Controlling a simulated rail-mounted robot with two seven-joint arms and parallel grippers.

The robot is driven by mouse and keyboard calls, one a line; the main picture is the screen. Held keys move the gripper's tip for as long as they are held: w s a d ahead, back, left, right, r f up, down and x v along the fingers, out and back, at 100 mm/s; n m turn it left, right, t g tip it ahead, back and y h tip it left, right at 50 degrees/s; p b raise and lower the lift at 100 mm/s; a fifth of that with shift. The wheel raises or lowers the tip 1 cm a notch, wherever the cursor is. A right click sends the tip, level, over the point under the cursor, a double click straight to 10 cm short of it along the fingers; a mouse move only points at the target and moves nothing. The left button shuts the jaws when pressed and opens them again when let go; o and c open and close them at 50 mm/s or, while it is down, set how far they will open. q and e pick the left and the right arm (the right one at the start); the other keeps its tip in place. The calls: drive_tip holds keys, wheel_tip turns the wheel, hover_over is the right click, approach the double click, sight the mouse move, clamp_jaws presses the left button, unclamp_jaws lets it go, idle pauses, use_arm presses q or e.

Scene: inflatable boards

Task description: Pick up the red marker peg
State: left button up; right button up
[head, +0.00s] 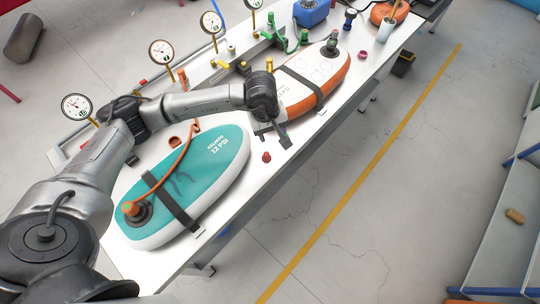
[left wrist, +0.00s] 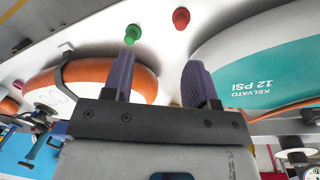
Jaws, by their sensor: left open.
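The red marker peg (head: 266,157) stands on the white table near its front edge, between the two boards. In the left wrist view the red marker peg (left wrist: 181,18) is at the top, beyond the fingertips and apart from them. My left gripper (head: 285,142) is open and empty, just right of the peg in the head view. Its two dark fingers (left wrist: 156,68) are spread in the left wrist view. A green peg (left wrist: 131,33) stands just beyond the left finger there; I cannot make it out in the head view. My right gripper is in neither view.
A teal board (head: 205,150) with an orange hose (head: 178,152) lies to the left. An orange and white board (head: 325,75) lies to the right. Pressure gauges (head: 161,52) line the table's back. The floor (head: 330,210) in front is clear.

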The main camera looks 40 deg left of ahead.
sight(266, 153)
use_arm(q)
drive_tip(key=f+m, duration=0.1)
drive_tip(key=f, duration=0.2)
drive_tip(key=s+a+f+m, duration=0.1)
drive_tip(key=f, duration=0.2)
drive_tip(key=f+g+y, duration=0.1)
drive_tip(key=f, duration=0.1)
drive_tip(key=shift+s+a+f+m, duration=0.3)
drive_tip(key=shift+s+f+m, duration=0.05)
drive_tip(key=shift+f+m, duration=0.05)
drive_tip(key=f, duration=0.3)
drive_tip(key=shift+w+d+f+b, duration=0.2)
drive_tip(key=shift+w+f+b, duration=0.1)
drive_tip(key=shift+f+b, duration=0.1)
drive_tip(key=shift+f, duration=0.7)
drive_tip(key=shift+c, duration=0.4)
clamp_jaws()
